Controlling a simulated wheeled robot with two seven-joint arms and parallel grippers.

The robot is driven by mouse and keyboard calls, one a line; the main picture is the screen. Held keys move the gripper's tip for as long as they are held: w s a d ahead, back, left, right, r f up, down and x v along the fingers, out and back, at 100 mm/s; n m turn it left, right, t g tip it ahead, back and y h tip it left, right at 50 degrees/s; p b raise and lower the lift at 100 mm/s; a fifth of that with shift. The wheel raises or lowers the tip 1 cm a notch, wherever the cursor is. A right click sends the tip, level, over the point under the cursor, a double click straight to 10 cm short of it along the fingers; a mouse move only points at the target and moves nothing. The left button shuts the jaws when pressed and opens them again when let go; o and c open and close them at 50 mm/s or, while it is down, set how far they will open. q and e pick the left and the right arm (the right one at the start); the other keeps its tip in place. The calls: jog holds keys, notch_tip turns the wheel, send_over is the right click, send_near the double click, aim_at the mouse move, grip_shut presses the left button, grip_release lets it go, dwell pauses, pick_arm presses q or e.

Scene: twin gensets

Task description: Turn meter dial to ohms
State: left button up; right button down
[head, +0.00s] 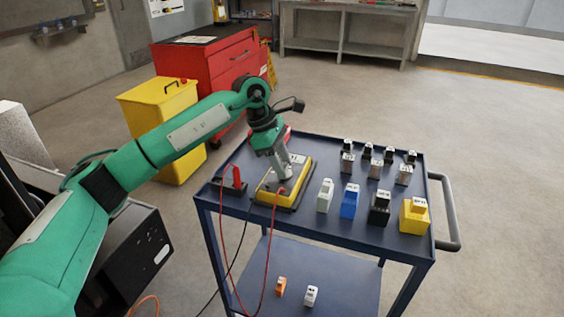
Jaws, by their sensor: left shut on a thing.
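The yellow meter (299,178) lies on the top of the blue cart (310,225), near its left end. My left gripper (284,173) reaches down onto the meter's face from above. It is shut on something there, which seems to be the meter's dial. The gripper hides the dial, so I cannot read its setting. A red lead and a black lead run from the left end of the cart and hang down its front. My right gripper is not in view.
A red probe (232,176) stands in a dark holder left of the meter. Several labelled blocks, including a blue one (350,202) and a yellow one (414,217), stand to the right. A yellow bin (160,115) and red cabinet (215,65) are behind.

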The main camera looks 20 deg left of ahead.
pick_arm(q)
jog(key=shift+m, duration=0.5)
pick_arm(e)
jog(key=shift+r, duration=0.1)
pick_arm(q)
jog(key=o, duration=1)
jog(key=v, duration=0.9)
jog(key=p+v, duration=0.1)
jog(key=v, duration=0.3)
jog(key=shift+w+a+r, duration=0.1)
jog(key=shift+w+r, duration=0.15)
jog(key=shift+r, duration=0.15)
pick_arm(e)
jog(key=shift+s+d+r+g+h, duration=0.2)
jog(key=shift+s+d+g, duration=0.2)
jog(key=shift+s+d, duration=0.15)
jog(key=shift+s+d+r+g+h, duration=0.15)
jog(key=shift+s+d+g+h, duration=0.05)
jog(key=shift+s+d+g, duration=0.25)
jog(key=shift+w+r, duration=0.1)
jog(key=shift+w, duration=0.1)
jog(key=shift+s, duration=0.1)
